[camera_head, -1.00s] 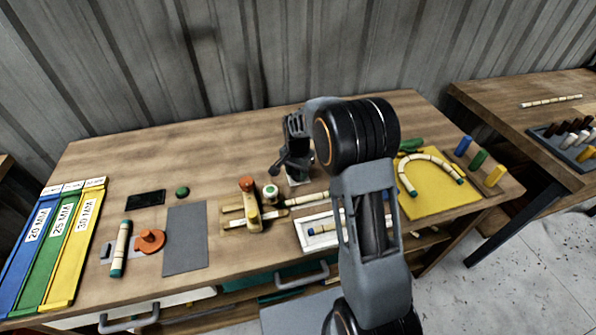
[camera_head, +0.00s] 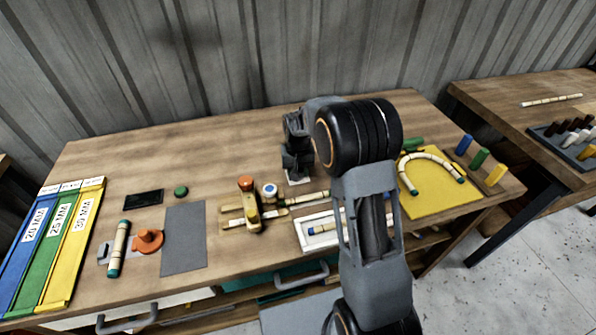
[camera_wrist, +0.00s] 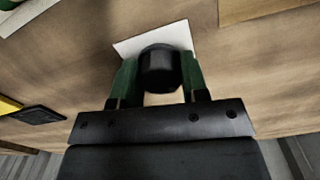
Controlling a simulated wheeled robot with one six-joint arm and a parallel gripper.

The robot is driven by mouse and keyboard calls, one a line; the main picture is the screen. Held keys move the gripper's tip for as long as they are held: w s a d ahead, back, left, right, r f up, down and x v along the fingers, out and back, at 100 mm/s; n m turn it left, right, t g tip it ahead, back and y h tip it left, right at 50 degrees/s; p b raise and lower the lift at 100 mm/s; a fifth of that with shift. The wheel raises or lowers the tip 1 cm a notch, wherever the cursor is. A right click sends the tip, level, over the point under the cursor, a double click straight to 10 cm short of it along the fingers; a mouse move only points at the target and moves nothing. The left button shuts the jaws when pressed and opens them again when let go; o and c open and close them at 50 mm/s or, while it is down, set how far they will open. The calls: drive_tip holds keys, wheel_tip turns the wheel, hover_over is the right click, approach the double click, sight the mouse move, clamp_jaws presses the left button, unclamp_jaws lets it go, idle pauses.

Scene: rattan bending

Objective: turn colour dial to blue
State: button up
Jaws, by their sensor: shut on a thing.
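The black round knob of a dial (camera_wrist: 159,72) stands on a white plate (camera_wrist: 124,48) in the wrist view. In the head view only a corner of the plate (camera_head: 298,181) shows under my gripper. My gripper (camera_head: 296,160) points down over the plate at the back middle of the bench. Its two green fingers (camera_wrist: 159,60) are shut on the knob, one on each side. No colour marks on the dial can be made out. A white disc with a blue centre (camera_head: 270,190) is to the left of the plate.
A wooden fixture with an orange knob (camera_head: 246,184) stands left of the disc. A white tray (camera_head: 305,245) lies in front. A yellow board (camera_head: 430,204) with a bent cane is at the right. The bench's back left is clear.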

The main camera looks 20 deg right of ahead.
sight(298, 170)
drive_tip(key=n, duration=0.4)
drive_tip(key=shift+n, duration=0.3)
idle(0.4)
drive_tip(key=o, duration=0.9)
drive_tip(key=shift+o, duration=0.2)
drive_tip(key=shift+r, duration=0.1)
wheel_tip(298, 170, up, 14)
drive_tip(key=shift+w, duration=0.1)
idle(0.4)
drive_tip(key=s+m+t, duration=0.2)
drive_tip(key=s+t, duration=0.1)
drive_tip(key=s, duration=2)
drive_tip(key=shift+f+m+t, duration=0.3)
drive_tip(key=shift+f, duration=0.05)
